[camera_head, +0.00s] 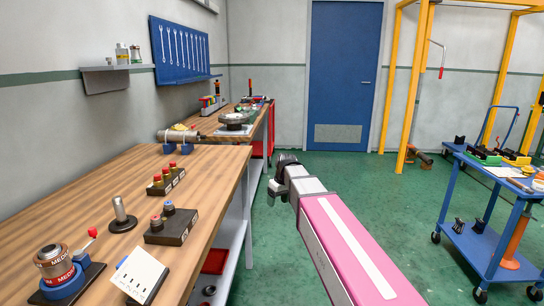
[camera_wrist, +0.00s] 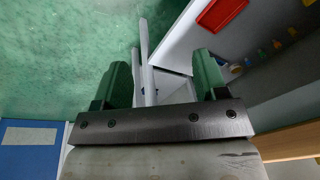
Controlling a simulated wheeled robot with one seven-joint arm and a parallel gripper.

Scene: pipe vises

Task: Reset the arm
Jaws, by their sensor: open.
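My gripper (camera_head: 275,188) is at the end of my pink arm, over the green floor just right of the long wooden workbench (camera_head: 218,160). In the wrist view my gripper (camera_wrist: 162,72) has its two green fingers spread wide apart, with no object held between them. Grey-white bench framework shows behind the gap between the fingers. The fingers look clear of the bench, but the exact distance is hard to judge.
The workbench holds a pipe vise (camera_head: 62,272), a black post stand (camera_head: 122,216) and small knob blocks (camera_head: 171,224). A red tray (camera_wrist: 222,12) lies on its lower shelf. A blue cart (camera_head: 495,226) stands right. The floor (camera_head: 405,205) between is open, before a blue door (camera_head: 344,75).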

